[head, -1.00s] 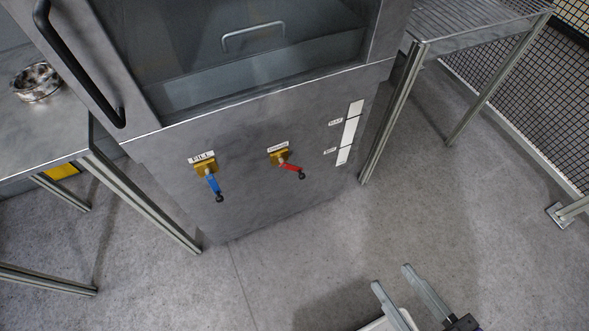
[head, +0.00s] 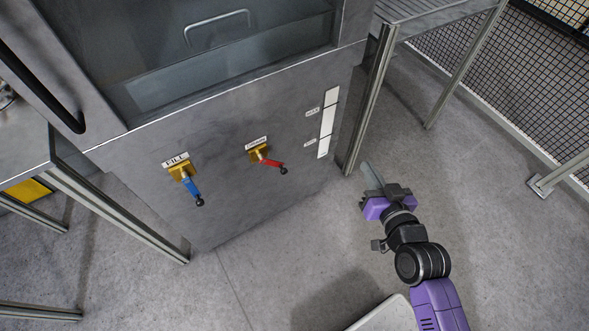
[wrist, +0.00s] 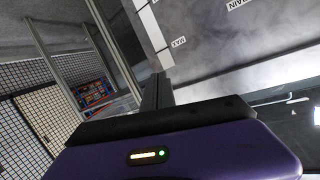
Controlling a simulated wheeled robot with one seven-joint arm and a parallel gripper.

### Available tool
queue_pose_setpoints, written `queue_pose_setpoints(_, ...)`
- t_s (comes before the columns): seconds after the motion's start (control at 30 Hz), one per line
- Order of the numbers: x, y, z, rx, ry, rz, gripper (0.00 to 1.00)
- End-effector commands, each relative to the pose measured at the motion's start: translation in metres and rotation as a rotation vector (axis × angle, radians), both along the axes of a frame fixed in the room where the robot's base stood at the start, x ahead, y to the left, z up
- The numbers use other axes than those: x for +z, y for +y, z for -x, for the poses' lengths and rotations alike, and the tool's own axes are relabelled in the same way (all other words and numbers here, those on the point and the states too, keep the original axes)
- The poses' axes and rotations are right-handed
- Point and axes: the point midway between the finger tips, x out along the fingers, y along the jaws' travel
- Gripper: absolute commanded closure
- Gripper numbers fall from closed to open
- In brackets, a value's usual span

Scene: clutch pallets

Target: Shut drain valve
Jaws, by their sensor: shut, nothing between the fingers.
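The drain valve (head: 269,161) is on the grey machine's front panel in the head view, under a small label. It has a brass body and a red lever with a black knob, slanting down to the right. The fill valve (head: 184,181) with a blue lever is to its left, its lever pointing down and slightly right. My gripper (head: 369,170) is shut and empty, to the right of the drain valve and apart from it. In the wrist view my gripper (wrist: 158,84) points toward the panel, where the drain label (wrist: 243,5) shows partly at the top; the red lever is not seen.
A white level strip (head: 328,122) is on the panel between the drain valve and my gripper. A metal table leg (head: 371,98) stands just above my gripper in the head view. A mesh fence (head: 497,85) is at the right. The floor before the panel is clear.

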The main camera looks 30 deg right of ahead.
Motion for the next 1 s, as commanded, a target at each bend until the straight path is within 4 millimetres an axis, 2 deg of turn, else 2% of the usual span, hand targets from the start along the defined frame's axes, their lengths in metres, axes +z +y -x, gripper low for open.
queue_pose_setpoints(0.03, -0.013, -0.016, -0.019, -0.011, 0.011, -0.036, 1.00)
queue_pose_setpoints(0.2, -0.049, -0.050, -0.071, 0.013, 0.081, -0.182, 1.00)
queue_pose_setpoints(0.37, -0.068, -0.065, -0.115, 0.112, 0.139, -0.332, 1.00)
queue_pose_setpoints(0.47, -0.075, -0.057, -0.135, 0.222, 0.177, -0.428, 1.00)
queue_pose_setpoints(0.57, -0.083, -0.035, -0.140, 0.346, 0.218, -0.511, 1.00)
queue_pose_setpoints(0.73, -0.100, 0.010, -0.123, 0.514, 0.281, -0.598, 1.00)
queue_pose_setpoints(0.87, -0.100, 0.023, -0.117, 0.573, 0.298, -0.595, 1.00)
queue_pose_setpoints(1.0, -0.105, 0.029, -0.125, 0.582, 0.300, -0.586, 1.00)
